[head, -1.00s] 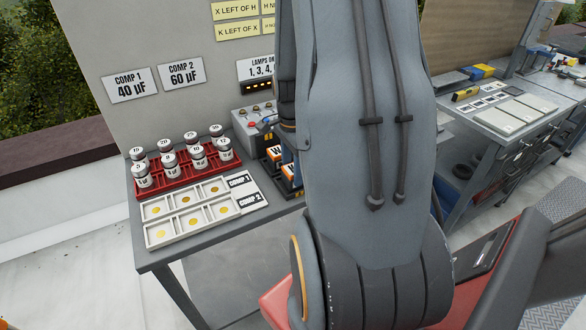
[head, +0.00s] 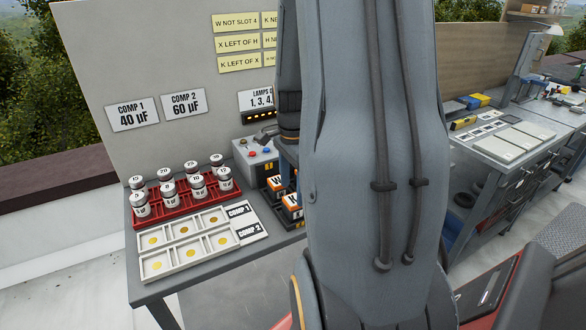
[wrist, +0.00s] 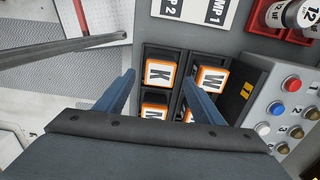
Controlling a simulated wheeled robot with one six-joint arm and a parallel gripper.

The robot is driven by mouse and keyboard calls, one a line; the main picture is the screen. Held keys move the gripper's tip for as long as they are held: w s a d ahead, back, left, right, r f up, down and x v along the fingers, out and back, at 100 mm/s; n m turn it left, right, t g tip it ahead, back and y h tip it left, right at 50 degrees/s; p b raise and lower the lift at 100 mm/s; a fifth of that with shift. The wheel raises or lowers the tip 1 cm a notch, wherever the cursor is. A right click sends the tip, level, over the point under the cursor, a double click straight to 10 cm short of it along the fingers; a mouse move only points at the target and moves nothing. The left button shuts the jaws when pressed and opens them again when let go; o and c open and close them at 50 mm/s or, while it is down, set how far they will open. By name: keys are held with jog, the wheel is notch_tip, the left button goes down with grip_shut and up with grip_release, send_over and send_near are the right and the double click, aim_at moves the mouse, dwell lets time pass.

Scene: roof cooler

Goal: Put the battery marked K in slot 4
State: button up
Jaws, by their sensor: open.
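In the wrist view, the battery marked K (wrist: 159,73) is an orange and white block with a black letter, lying in the upper left place of a black holder (wrist: 172,53). My gripper (wrist: 162,84) is open, its two blue fingers spread on either side above the K battery, with nothing between them held. A battery marked W (wrist: 211,79) is to the right, beside the right finger. Part of another battery (wrist: 153,111) shows below K. In the head view, my arm hides the gripper and most of the holder; two batteries (head: 275,183) show at its edge.
A control box (wrist: 286,105) with coloured buttons stands right of the holder. A white compartment tray (head: 190,245) and a red rack (head: 160,208) of capacitors are on the bench. Yellow notes (head: 238,43) are on the panel.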

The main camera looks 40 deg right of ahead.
aim_at(292, 199)
notch_tip(292, 199, up, 7)
jog(key=b, duration=0.1)
jog(key=s+a+f+n, duration=0.1)
jog(key=a+f+n, duration=0.1)
jog(key=a+n, duration=0.8)
jog(key=s+a+f+n+t, duration=0.1)
jog(key=a+f+n, duration=0.1)
jog(key=a+n, duration=0.8)
jog(key=shift+s+a+f+n, duration=0.3)
jog(key=shift+a+f, duration=0.1)
jog(key=shift+a, duration=1.65)
